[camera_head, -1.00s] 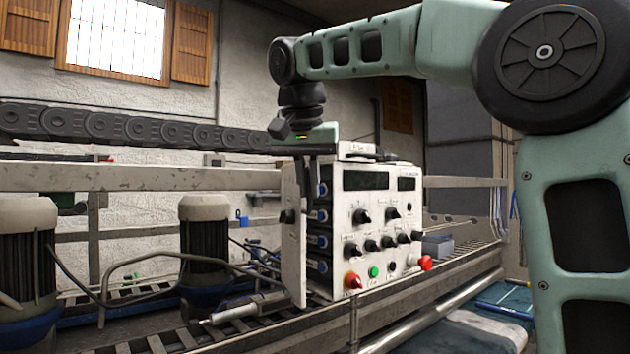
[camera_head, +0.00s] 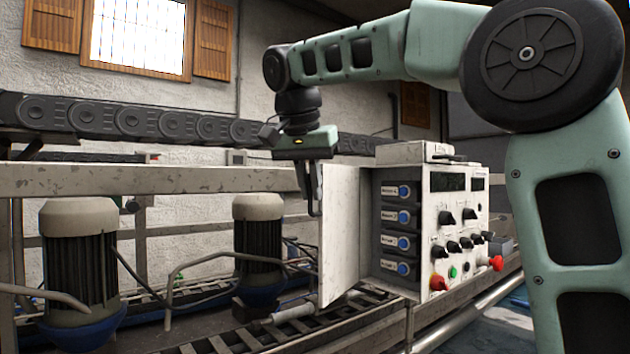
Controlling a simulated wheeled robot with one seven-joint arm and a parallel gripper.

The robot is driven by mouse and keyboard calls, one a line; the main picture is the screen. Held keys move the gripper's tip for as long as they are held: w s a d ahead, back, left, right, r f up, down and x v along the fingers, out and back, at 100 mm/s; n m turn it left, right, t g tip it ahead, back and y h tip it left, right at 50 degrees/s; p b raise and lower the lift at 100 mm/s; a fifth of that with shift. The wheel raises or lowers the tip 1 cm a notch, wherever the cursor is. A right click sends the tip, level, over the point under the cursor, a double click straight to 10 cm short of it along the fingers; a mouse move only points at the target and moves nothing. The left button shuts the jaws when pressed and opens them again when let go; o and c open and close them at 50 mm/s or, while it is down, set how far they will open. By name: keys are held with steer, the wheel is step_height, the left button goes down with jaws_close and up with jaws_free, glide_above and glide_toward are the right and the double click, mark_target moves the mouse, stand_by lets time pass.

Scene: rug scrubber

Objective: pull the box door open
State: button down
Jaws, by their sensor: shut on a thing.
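The control box (camera_head: 455,225) is white, with dark displays, black knobs and red and green buttons on its right face. Its white door (camera_head: 340,235) stands open at the left, swung out from the box. The opening shows a column of labelled blue round switches (camera_head: 404,216). My gripper (camera_head: 313,205) is at the upper left edge of the door, pointing down, with its fingers shut there on the door. The exact contact at the fingertips, and any handle, is hard to make out.
Two motors with pale caps (camera_head: 78,255) (camera_head: 258,240) stand left of the door. A grey cylinder tool (camera_head: 285,314) lies below the door on the slatted track. A red knob (camera_head: 497,263) sticks out at the box's right.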

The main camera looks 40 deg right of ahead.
steer(key=shift+w+a+m+g, duration=0.15)
steer(key=shift+w+m, duration=0.2)
steer(key=shift+w, duration=0.2)
steer(key=shift+w+a+m+g, duration=0.15)
steer(key=shift+w+m, duration=0.2)
steer(key=shift+w, duration=0.15)
steer(key=c, duration=1.5)
jaws_free()
steer(key=p+v, duration=0.5)
steer(key=v, duration=1.2)
steer(key=shift+a+r+p, duration=0.2)
steer(key=shift+a+p, duration=0.05)
steer(key=shift+p, duration=0.15)
